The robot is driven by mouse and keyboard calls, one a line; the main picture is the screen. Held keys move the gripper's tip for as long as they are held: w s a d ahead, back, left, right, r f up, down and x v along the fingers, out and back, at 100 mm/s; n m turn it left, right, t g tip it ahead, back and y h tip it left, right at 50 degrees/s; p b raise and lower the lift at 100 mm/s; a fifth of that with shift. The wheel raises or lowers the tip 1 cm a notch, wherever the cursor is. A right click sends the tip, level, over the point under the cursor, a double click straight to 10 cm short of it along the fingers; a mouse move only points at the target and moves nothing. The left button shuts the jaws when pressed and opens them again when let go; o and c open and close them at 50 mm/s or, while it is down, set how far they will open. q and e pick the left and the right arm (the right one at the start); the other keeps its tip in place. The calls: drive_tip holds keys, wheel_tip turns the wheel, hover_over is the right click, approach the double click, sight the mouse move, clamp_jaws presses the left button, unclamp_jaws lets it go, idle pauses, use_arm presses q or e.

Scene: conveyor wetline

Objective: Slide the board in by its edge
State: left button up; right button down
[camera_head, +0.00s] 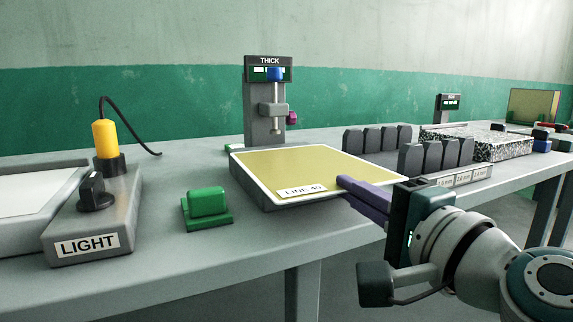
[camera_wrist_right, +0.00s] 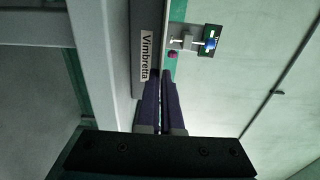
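A flat board (camera_head: 300,168) with a yellow-green face, a pale rim and a "LINE 40" label lies on the bench in front of the gauge marked THICK (camera_head: 266,110). My right gripper (camera_head: 345,188) comes in from the right, its purple fingers at the board's front right edge. In the right wrist view the fingers (camera_wrist_right: 163,75) lie close together beside a grey side face (camera_wrist_right: 143,55) labelled "Vimbretta". I see nothing held between them. Whether they touch the edge I cannot tell. My left gripper is out of view.
A grey LIGHT box (camera_head: 110,222) with a knob and a green block (camera_head: 208,204) stand left of the board. Dark upright blocks (camera_head: 375,138) stand close to its right, with a speckled slab (camera_head: 490,145) beyond. The bench's front edge is mostly clear.

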drive_tip(key=shift+w, duration=0.2)
drive_tip(key=shift+b+x, duration=0.8)
drive_tip(key=shift+x, duration=1.1)
drive_tip(key=c, duration=1.1)
unclamp_jaws()
drive_tip(key=shift+p+v, duration=0.6)
drive_tip(key=shift+v, duration=2.1)
